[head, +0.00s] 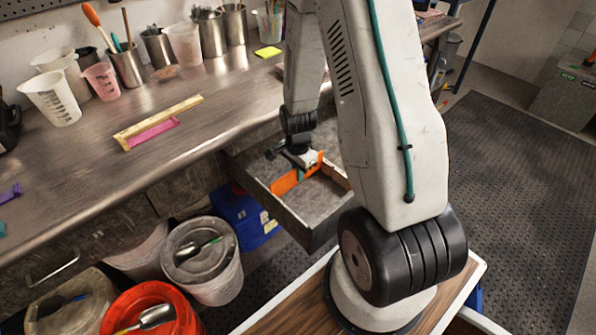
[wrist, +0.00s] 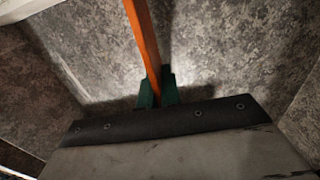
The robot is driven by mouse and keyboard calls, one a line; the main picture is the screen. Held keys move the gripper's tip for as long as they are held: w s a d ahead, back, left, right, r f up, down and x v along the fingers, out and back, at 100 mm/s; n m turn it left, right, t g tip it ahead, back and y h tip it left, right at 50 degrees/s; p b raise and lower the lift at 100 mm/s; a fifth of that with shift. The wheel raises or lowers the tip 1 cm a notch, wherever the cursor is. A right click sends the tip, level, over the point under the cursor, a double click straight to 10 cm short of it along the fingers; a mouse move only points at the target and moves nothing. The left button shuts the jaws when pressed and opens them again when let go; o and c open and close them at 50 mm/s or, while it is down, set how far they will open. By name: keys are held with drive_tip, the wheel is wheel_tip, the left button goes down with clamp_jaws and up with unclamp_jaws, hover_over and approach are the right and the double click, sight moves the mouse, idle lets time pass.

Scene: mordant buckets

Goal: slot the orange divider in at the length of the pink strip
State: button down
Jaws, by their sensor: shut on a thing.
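The orange divider (head: 286,183) stands on edge in the open drawer (head: 291,222) in the head view. My gripper (head: 300,160) is at the drawer, with the arm partly in front of it. In the wrist view the green fingertips of my gripper (wrist: 158,92) are shut on the divider (wrist: 143,40), which runs away upward as a thin strip over the drawer's grey mottled floor. Whether its lower edge touches the floor or sits in a slot cannot be told. The pink strip (head: 152,133) lies on the metal bench beside a light wooden ruler (head: 165,118).
The metal bench (head: 90,190) runs above the drawer, with cups and steel beakers at its back. Buckets, one of them red (head: 150,300), and a blue container (head: 245,218) stand below and left of the drawer. Drawer walls stand close around my gripper.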

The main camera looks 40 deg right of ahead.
drive_tip(key=shift+f, duration=0.55)
drive_tip(key=c, duration=1.5)
unclamp_jaws()
wheel_tip(320, 180, up, 8)
drive_tip(key=shift+f, duration=0.1)
